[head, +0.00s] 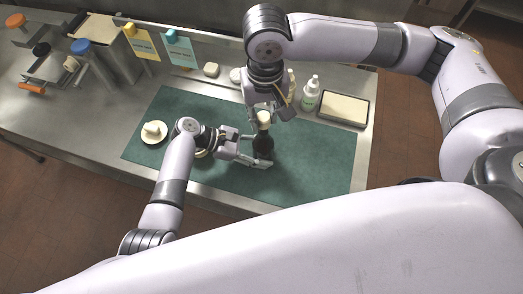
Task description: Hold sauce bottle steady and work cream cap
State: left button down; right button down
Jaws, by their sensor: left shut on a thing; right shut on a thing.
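The dark sauce bottle (263,143) stands upright on the green mat (315,158), with the cream cap (264,117) on its top. My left gripper (262,150) comes in from the left, low down, and is shut on the bottle's body. My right gripper (269,113) reaches down from above and is shut on the cream cap. The fingers of both grippers hide parts of the bottle and cap. I cannot tell whether the cap is turned or loosened.
A white saucer with a cream piece (154,129) lies at the mat's left. A white squeeze bottle (311,94) and a shallow tray (343,107) stand behind the mat at the right. Yellow and blue cards (179,50) stand at the back. The mat's right part is clear.

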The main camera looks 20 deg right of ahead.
jog(key=shift+f, duration=0.25)
jog(key=shift+f, duration=1.45)
jog(key=m, duration=0.4)
jog(key=shift+s+a, duration=0.1)
jog(key=m, duration=1.4)
jog(key=shift+m, duration=0.3)
jog(key=c, duration=1.4)
grip_release()
jog(key=shift+c, duration=0.2)
